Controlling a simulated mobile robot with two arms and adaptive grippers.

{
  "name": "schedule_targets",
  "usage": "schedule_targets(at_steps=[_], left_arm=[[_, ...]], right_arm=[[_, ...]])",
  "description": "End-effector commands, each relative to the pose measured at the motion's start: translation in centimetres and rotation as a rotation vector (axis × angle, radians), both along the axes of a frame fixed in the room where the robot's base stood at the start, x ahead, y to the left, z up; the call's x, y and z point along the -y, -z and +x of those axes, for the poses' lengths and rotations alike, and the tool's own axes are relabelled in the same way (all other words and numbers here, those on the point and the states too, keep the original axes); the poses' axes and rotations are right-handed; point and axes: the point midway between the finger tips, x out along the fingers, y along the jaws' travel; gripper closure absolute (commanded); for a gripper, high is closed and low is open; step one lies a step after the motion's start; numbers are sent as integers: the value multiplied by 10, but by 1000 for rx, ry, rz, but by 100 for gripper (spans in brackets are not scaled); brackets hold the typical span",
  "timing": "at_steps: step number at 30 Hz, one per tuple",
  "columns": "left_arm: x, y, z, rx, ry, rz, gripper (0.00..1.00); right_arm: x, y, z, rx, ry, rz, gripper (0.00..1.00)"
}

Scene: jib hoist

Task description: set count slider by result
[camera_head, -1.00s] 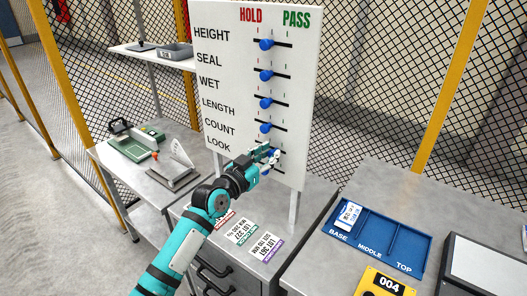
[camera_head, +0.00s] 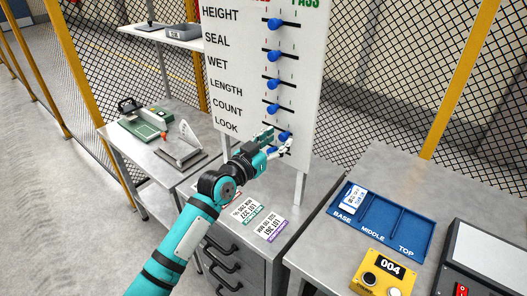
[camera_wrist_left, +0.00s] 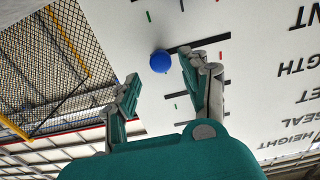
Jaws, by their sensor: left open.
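The white board (camera_head: 310,110) carries several labelled slider rows with blue knobs. The COUNT knob (camera_head: 284,135) sits right of the knobs above it, toward the PASS side. My left gripper (camera_head: 275,143) is open in front of it and partly covers its slot. In the left wrist view, which is upside down, the COUNT knob (camera_wrist_left: 160,61) stands at the left end of its slot, between the open fingers (camera_wrist_left: 158,90) and beyond their tips. I see no clear contact. My right gripper is out of view.
Lot tickets (camera_head: 249,211) lie on the drawer cabinet below the board. On the right table are a blue tray (camera_head: 411,227) marked BASE, MIDDLE and TOP, and a yellow box (camera_head: 384,273) showing 004. A left bench holds a green device (camera_head: 146,125).

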Motion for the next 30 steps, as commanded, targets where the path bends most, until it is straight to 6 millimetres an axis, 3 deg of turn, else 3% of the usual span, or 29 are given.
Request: schedule_targets(at_steps=[6,13,18,30], left_arm=[[-27,1,-41,0,1,4,54],[-50,1,-73,0,1,3,54],[-56,0,-83,0,3,3,54],[-56,-1,-84,0,3,1,54]], right_arm=[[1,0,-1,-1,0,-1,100],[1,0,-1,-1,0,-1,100],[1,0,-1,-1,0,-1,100],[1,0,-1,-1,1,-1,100]])
